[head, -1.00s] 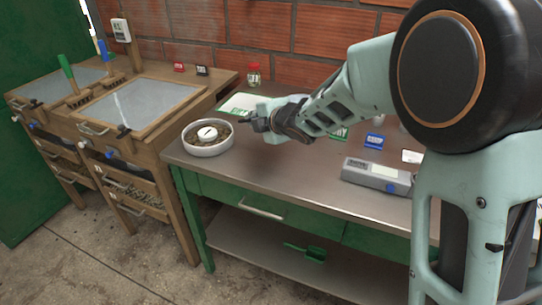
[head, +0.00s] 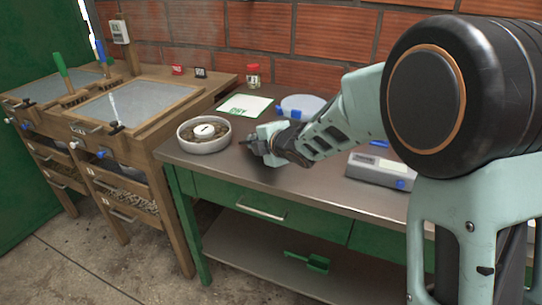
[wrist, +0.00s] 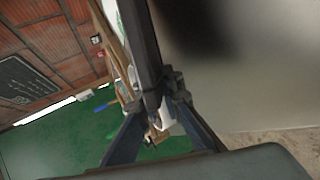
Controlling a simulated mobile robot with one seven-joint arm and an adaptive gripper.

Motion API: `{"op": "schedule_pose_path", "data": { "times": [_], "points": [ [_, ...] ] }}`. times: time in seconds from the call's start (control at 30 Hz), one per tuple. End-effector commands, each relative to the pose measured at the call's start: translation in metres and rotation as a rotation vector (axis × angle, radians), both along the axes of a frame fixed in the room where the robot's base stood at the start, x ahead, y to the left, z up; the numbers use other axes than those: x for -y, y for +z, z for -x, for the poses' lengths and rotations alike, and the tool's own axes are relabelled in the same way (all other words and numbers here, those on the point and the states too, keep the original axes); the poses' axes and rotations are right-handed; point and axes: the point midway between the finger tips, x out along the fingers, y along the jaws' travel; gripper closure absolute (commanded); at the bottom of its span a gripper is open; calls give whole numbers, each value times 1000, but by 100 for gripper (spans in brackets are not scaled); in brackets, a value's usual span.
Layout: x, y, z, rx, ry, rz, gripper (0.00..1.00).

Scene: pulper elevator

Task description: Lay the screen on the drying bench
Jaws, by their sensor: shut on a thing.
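My gripper (head: 252,146) is low over the steel-topped green table, just right of the white bowl. In the wrist view its two fingers (wrist: 163,100) close around a thin dark bar (wrist: 143,45) that runs up the picture; I cannot tell what larger thing it belongs to. The wooden bench (head: 150,125) stands at the left with flat grey mesh panels (head: 115,102) set in its top. I cannot tell which thing is the screen.
The white bowl (head: 203,147) with brown contents stands at the table's left end (head: 225,165). Behind are a sheet marked DRY (head: 245,104), a pale round disc with blue tabs (head: 303,103) and a small jar (head: 253,77). A grey scale (head: 370,172) stands right of my gripper.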

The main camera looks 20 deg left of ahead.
Motion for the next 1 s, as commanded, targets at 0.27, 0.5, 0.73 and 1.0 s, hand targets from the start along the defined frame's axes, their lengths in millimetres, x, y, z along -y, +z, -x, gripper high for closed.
{"op": "schedule_pose_path", "data": {
  "times": [0.27, 0.5, 0.73, 1.0],
  "points": [
    [0, 1, 0, 0, 0, 0, 82],
    [0, 1, 0, 0, 0, 0, 82],
    [12, 12, 11, 2, 0, -1, 82],
    [33, 28, 31, 1, -1, 0, 82]
  ]
}}
